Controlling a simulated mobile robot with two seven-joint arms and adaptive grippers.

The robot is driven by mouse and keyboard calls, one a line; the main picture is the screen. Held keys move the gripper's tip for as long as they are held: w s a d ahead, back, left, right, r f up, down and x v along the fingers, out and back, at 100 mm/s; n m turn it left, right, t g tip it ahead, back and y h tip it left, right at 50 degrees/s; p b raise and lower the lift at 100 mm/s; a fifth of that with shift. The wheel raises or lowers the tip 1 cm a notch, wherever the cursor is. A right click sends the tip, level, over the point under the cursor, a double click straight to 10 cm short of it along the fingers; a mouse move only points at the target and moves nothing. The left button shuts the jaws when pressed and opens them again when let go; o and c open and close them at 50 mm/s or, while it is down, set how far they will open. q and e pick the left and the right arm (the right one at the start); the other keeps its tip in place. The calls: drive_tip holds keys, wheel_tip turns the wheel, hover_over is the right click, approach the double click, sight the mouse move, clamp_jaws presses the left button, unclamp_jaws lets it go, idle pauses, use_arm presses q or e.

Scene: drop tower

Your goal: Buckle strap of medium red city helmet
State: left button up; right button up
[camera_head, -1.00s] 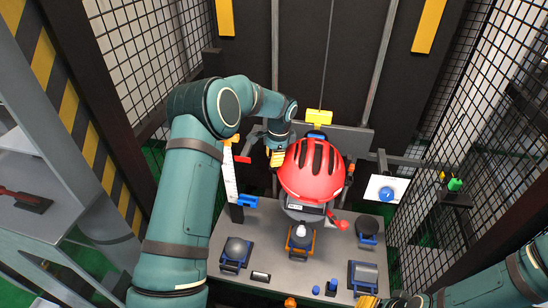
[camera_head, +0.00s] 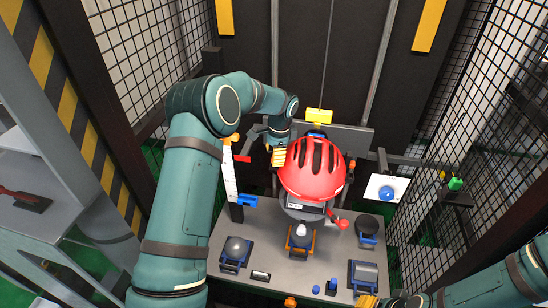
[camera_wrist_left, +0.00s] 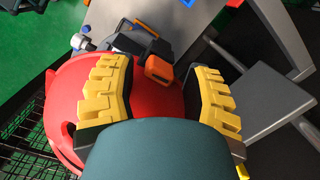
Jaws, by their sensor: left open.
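The red helmet (camera_head: 312,168) with dark vents sits on a grey headform above the bench, in the middle of the head view. My left gripper (camera_head: 279,157) is at the helmet's left side, with its yellow fingers close to the shell. In the left wrist view the open fingers (camera_wrist_left: 158,67) stand apart, with the red shell (camera_wrist_left: 75,95) beside and behind the left one. I cannot tell whether they touch it.
The grey bench (camera_head: 275,225) holds several dark anvils, an orange-framed one (camera_head: 301,238) below the helmet, and a red-knobbed lever (camera_head: 339,222). A yellow block (camera_head: 319,116) hangs behind the helmet. Mesh fencing (camera_head: 445,110) stands to the right. A white panel with a blue button (camera_head: 386,192) is near it.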

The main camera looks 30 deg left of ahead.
use_arm(q)
wheel_tip(320, 180, up, 11)
drive_tip(key=d, duration=0.1)
drive_tip(key=shift+w+f, duration=0.1)
drive_tip(key=shift+f, duration=0.05)
idle(0.4)
